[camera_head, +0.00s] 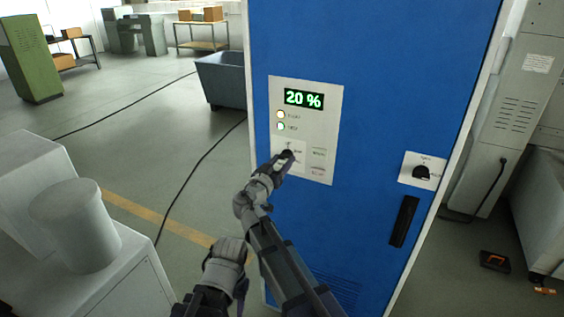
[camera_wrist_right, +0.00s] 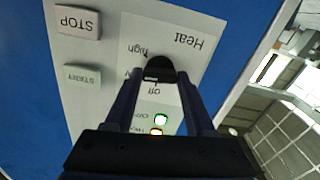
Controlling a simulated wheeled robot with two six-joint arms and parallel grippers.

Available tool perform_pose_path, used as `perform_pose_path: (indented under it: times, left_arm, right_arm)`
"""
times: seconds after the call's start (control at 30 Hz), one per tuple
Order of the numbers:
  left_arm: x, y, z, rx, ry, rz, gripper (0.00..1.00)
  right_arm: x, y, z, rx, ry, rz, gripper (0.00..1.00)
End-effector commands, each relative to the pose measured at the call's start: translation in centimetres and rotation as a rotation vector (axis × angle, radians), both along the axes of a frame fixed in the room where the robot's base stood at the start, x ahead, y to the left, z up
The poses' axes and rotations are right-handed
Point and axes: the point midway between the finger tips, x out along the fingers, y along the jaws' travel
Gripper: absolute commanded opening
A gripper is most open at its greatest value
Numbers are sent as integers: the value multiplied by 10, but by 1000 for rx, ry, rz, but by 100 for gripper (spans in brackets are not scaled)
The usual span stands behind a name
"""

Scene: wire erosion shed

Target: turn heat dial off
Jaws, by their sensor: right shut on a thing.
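The heat dial (camera_wrist_right: 160,68) is a black knob on a light panel (camera_head: 334,100) in the blue cabinet door. In the right wrist view the panel appears upside down, with the words "Heat", "high" and "off" around the dial. My right gripper (camera_wrist_right: 160,82) is shut on the dial, one finger on each side of it. In the head view the right gripper (camera_head: 284,158) covers much of the dial. The dial's exact pointing is hard to tell.
START (camera_wrist_right: 83,77) and STOP (camera_wrist_right: 78,22) buttons sit beside the dial. Another black switch (camera_head: 421,173) and a dark handle (camera_head: 404,221) are farther right. A white cylinder (camera_head: 75,225) stands on a cabinet at left.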

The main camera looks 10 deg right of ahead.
Motion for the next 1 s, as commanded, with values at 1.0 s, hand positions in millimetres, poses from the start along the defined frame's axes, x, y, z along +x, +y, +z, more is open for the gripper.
perform_pose_path:
  times: [1.0]
  left_arm:
    - [0, 0, 0, 0, 0, 0, 47]
  right_arm:
    - [-1, 0, -1, -794, 539, 1, 0]
